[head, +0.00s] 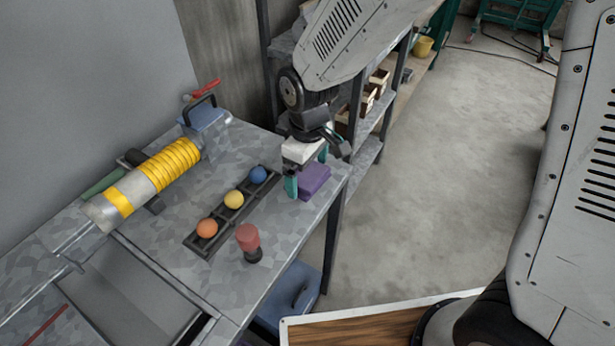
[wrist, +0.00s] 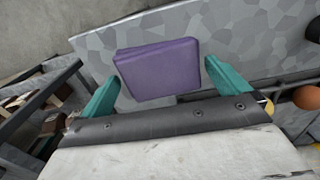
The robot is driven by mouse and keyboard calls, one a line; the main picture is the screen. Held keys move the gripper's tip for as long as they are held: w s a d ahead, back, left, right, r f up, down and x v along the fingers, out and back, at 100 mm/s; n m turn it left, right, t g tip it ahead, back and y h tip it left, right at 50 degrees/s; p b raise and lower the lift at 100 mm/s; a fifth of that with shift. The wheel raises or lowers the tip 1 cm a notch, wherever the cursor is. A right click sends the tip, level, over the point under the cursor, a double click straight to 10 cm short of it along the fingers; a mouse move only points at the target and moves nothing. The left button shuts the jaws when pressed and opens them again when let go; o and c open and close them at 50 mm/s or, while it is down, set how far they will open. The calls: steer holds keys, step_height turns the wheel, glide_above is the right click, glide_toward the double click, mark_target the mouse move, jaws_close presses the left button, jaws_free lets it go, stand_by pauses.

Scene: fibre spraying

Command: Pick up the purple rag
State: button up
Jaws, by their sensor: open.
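The purple rag (head: 314,180) is a folded block lying on the grey metal table near its right edge. In the wrist view the purple rag (wrist: 158,70) sits between and just beyond the two teal fingers. My gripper (head: 306,176) is open and points down over the table, beside the rag on its left in the head view. In the wrist view my gripper (wrist: 160,85) shows its fingers spread wide, with nothing held. I cannot tell the exact height of the fingertips above the table.
A black tray (head: 217,222) with orange, yellow and blue balls lies left of my gripper. A red-topped object (head: 248,243) stands in front. A yellow-ringed cylinder (head: 160,178) lies further left. Shelves (head: 368,120) stand behind the table; floor (head: 450,180) is open to the right.

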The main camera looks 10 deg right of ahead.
steer(key=shift+f, duration=0.6)
steer(key=c, duration=0.7)
steer(key=shift+c, duration=0.2)
steer(key=shift+r, duration=0.1)
